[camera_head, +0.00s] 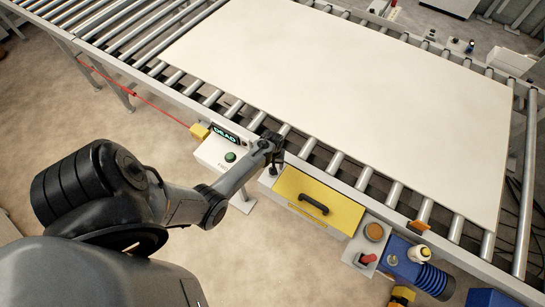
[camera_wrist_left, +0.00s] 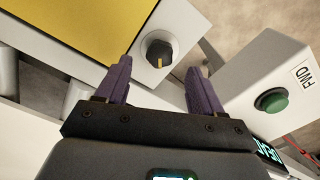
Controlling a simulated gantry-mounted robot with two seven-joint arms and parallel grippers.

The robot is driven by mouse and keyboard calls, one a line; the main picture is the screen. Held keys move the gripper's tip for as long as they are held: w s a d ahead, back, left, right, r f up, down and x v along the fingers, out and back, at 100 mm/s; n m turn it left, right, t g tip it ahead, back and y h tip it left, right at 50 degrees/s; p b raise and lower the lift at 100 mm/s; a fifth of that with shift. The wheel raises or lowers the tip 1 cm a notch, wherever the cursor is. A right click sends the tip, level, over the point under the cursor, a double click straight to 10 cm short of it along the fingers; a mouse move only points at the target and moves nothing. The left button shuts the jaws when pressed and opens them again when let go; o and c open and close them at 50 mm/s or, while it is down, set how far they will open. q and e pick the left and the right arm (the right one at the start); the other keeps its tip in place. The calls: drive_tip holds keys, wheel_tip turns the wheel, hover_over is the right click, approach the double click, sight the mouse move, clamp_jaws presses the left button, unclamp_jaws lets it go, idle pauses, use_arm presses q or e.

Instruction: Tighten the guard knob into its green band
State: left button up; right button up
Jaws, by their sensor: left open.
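The guard knob (camera_wrist_left: 158,50) is a round black knob with a thin yellow-orange pointer line. It sits on a pale panel beside the yellow cover (camera_wrist_left: 72,28). In the left wrist view its pointer line points toward my gripper; no green band can be made out. My left gripper (camera_wrist_left: 160,66) is open and empty, its two purple fingers on either side of the knob's near edge; contact cannot be told. In the head view my left gripper (camera_head: 274,158) is at the conveyor's front rail, left of the yellow cover (camera_head: 318,199), and the knob is not clearly visible.
A white box with a green button (camera_head: 230,156) stands close to my gripper; the button also shows in the wrist view (camera_wrist_left: 271,101). A large pale board (camera_head: 340,75) lies on the rollers. An orange button (camera_head: 374,232) and blue equipment (camera_head: 405,262) are to the right.

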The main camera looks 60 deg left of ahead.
use_arm(q)
wheel_tip(320, 180, up, 6)
drive_tip(key=shift+r, duration=0.15)
drive_tip(key=shift+s, duration=0.1)
idle(0.5)
drive_tip(key=s+d+r+m+g+y+p, duration=0.1)
drive_tip(key=s+d+m+p, duration=0.2)
drive_tip(key=s, duration=0.9)
drive_tip(key=d+r+m+t+h+p, duration=0.1)
drive_tip(key=d+r+m+t, duration=0.3)
drive_tip(key=d+r, duration=1.7)
wheel_tip(320, 180, up, 4)
drive_tip(key=m+p, duration=0.1)
drive_tip(key=m, duration=0.4)
drive_tip(key=shift+w+d+m+t, duration=0.15)
drive_tip(key=shift+w+m+t, duration=0.15)
drive_tip(key=shift+t, duration=0.1)
